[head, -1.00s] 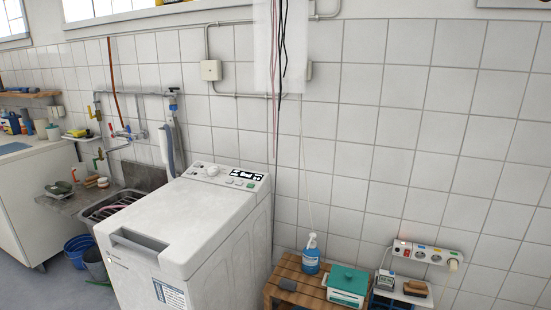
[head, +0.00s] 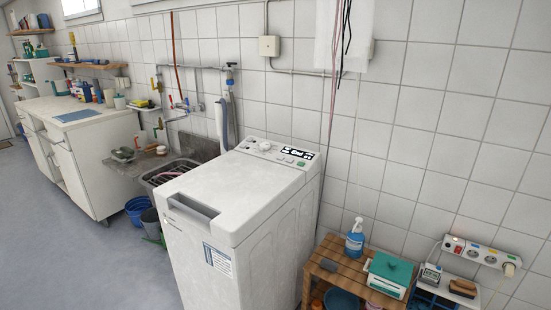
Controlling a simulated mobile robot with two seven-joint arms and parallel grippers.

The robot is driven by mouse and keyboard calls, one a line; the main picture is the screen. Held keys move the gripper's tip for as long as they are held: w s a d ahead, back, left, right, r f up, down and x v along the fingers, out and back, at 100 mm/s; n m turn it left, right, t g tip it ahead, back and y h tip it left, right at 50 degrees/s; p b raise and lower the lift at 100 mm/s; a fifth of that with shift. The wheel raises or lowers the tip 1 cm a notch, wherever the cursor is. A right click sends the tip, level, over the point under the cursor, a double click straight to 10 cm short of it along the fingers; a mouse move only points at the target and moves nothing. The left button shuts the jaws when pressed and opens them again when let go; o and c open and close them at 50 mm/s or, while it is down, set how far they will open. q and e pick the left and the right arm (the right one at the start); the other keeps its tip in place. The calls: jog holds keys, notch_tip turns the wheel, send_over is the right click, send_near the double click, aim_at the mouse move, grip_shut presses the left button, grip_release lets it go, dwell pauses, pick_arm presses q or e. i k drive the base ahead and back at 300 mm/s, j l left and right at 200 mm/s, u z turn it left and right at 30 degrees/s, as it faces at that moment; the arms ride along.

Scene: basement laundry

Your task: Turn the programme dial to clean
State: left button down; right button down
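The programme dial (head: 265,146) is a round white knob on the control panel (head: 282,152) at the back of the top-loading washing machine (head: 250,195). A dark display and a green button sit to its right on the panel. The dial's markings are too small to read, so its setting cannot be told. The machine's lid is shut, with a grey handle recess at its front. Neither of my grippers shows in the head view.
A wooden slatted stand (head: 330,262) with a blue spray bottle (head: 355,238) and a teal-lidded box (head: 389,273) stands right of the machine. A sink (head: 172,172) and buckets (head: 139,209) are on its left. The floor at front left is clear.

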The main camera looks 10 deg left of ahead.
aim_at(264, 146)
jog(key=u, duration=0.45)
jog(key=i+l+u, duration=0.15)
jog(key=i+u, duration=0.15)
jog(key=u, duration=0.15)
jog(key=i+l+u, duration=0.25)
jog(key=u, duration=0.25)
